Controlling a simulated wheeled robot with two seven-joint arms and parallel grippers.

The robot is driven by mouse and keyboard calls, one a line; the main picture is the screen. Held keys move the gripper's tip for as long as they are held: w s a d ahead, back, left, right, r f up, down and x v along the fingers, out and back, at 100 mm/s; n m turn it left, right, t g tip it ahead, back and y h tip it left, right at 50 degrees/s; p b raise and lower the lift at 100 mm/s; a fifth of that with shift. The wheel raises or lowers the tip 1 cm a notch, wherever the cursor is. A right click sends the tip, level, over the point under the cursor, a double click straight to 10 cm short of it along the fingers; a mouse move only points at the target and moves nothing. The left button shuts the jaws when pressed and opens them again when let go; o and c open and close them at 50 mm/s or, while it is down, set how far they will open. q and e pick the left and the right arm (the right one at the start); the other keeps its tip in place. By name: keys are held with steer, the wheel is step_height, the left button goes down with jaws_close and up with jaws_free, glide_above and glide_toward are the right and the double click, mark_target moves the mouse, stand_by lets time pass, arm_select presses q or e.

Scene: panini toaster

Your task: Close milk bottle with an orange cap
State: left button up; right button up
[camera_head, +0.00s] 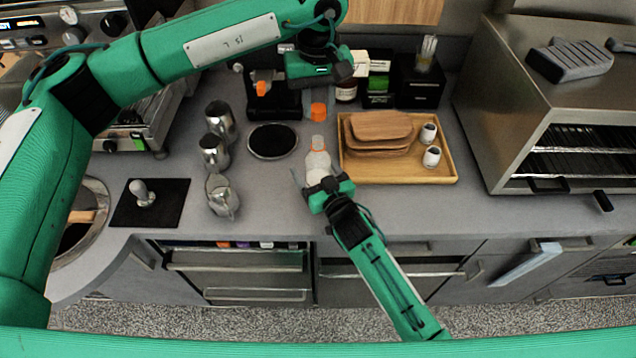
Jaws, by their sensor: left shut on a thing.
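The milk bottle (318,163) is pale and stands upright on the counter, its narrow neck facing up without a cap on it. My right gripper (322,184) is at the near side of the bottle, low on its body; whether its fingers press on it is hard to see. The orange cap (319,110) shows above the bottle's neck in the picture, apart from it. My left gripper (319,96) reaches down from the top and is shut on the cap; its dark fingers blend into the dark background.
A wooden tray (400,178) with brown boards and two small cups lies right of the bottle. Metal pitchers (214,152) and a round black pad (272,141) are at the left. A black appliance (288,100) stands behind. A toaster (545,100) fills the right.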

steer(key=c, duration=1.3)
arm_select(q)
glide_above(317, 140)
steer(key=shift+d+f, duration=0.1)
steer(key=shift+f, duration=2.4)
steer(key=shift+f, duration=0.9)
steer(key=shift+f, duration=0.55)
arm_select(e)
jaws_close()
arm_select(q)
steer(key=m, duration=0.3)
steer(key=shift+m, duration=0.4)
steer(key=m, duration=0.9)
steer(key=shift+m, duration=0.4)
